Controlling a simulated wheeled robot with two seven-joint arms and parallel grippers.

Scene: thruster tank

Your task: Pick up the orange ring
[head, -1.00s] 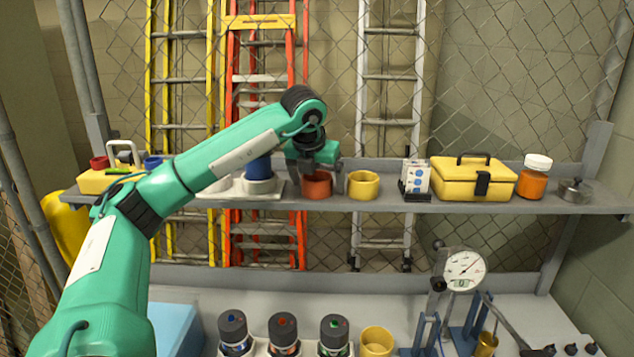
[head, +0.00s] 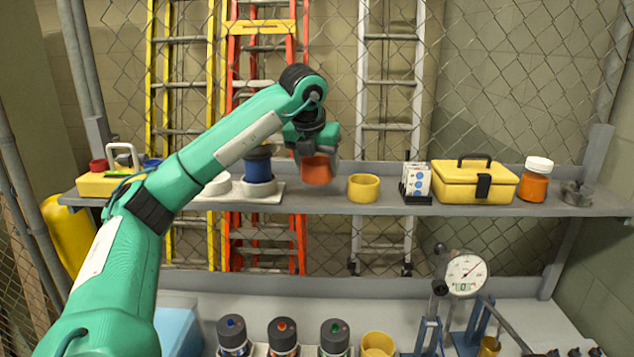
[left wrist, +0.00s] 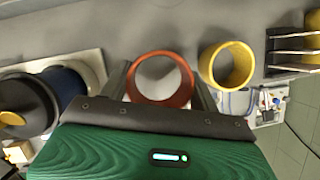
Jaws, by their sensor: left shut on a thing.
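The orange ring (head: 316,170) is a short open cylinder, held a little above the grey shelf in the head view. My left gripper (head: 315,160) comes down on it from above and is shut on it. In the left wrist view the ring (left wrist: 160,79) sits between the two fingers of my left gripper (left wrist: 160,88), and I see through its open middle. My right gripper is not in view.
A yellow ring (head: 363,188) stands on the shelf (head: 320,199) just right of the held ring. A chain-link fence is behind.

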